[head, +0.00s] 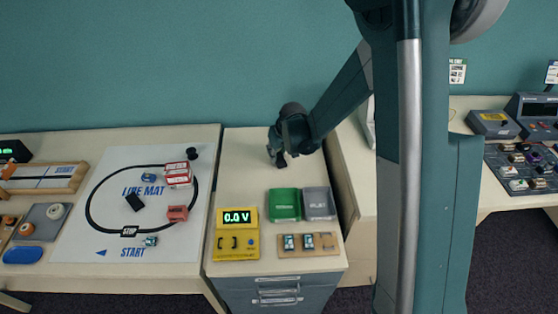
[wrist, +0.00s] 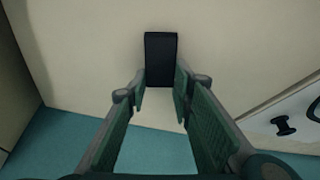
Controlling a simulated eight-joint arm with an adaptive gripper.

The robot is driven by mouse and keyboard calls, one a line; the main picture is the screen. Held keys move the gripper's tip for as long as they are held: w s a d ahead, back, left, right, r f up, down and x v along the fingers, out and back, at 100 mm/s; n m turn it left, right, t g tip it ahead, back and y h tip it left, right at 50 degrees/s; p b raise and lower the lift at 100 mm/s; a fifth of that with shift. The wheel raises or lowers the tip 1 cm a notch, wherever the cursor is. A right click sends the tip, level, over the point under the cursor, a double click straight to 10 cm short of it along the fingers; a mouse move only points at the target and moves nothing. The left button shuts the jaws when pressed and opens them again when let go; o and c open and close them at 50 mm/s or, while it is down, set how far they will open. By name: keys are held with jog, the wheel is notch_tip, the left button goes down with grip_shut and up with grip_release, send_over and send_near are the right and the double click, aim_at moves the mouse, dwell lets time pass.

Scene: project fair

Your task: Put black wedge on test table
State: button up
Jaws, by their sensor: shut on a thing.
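My gripper (head: 279,158) is low over the back of the middle table (head: 240,150), the one with the yellow meter, which I take as the test table. In the wrist view my gripper (wrist: 160,85) is shut on a black wedge (wrist: 160,60), a dark block between its fingertips. Pale tabletop lies behind the wedge. I cannot tell whether the wedge touches the tabletop. In the head view the wedge is a small dark patch under my gripper, mostly hidden.
The yellow meter (head: 236,243), green bin (head: 285,204), grey bin (head: 319,203) and a wooden board (head: 309,244) with small parts fill the table's front. The table's back left is clear.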

aim_at(278, 155)
jog(key=shift+r, duration=0.1)
notch_tip(278, 155, up, 10)
jog(key=p, duration=0.2)
dwell(0.6)
dwell(0.6)
jog(key=w+d+r+m+h, duration=0.1)
jog(key=d+r+m, duration=0.3)
jog(key=d, duration=0.8)
jog(key=w+d+r+m+h, duration=0.1)
jog(key=d+r+m, duration=0.3)
jog(key=d, duration=0.9)
notch_tip(278, 155, up, 3)
jog(key=shift+w+f+h, duration=0.1)
jog(key=shift+w+h, duration=0.3)
jog(key=shift+h, duration=0.2)
